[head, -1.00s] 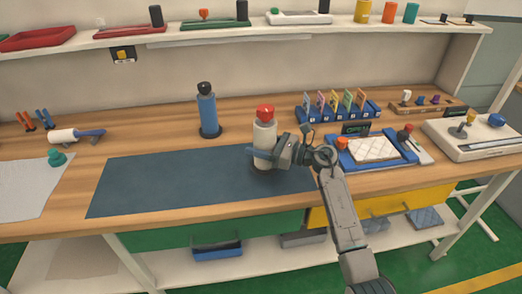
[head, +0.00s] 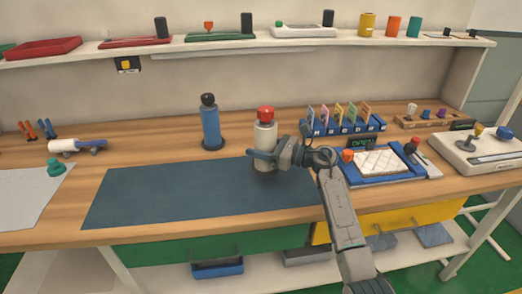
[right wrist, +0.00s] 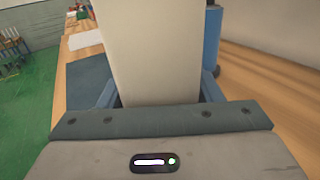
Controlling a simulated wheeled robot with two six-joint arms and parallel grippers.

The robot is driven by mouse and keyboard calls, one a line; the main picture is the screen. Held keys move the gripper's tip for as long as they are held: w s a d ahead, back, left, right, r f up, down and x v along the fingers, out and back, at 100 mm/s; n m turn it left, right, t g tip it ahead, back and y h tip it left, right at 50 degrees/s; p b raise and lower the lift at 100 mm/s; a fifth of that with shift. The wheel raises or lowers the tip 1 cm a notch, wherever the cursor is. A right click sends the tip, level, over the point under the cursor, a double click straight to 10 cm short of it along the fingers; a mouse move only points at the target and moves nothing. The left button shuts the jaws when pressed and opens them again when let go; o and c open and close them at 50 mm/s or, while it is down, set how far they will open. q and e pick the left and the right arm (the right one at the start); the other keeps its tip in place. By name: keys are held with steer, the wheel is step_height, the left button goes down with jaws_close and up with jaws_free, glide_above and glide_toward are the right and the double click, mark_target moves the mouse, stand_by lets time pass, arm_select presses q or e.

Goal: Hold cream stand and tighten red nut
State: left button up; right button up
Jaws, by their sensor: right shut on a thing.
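The cream stand (head: 264,136) is upright at the back edge of the dark mat, with the red nut (head: 265,113) on its top. My right gripper (head: 262,156) comes from the right and is shut on the stand's middle, below the nut. In the right wrist view the cream body (right wrist: 155,50) fills the space between the blue fingers. The stand's far side and the finger contact are partly hidden. My left gripper is not in view.
A blue bottle-like stand with a black top (head: 210,124) is left of the cream stand. The dark mat (head: 170,195) is bare at the left. A blue tray with a white quilted pad (head: 380,163) and a blue card rack (head: 343,126) are at the right.

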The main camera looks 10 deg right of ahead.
steer(key=shift+r, duration=0.2)
steer(key=shift+f+b, duration=0.45)
steer(key=shift+f, duration=0.05)
steer(key=shift+f, duration=0.15)
steer(key=shift+f+b, duration=1.8)
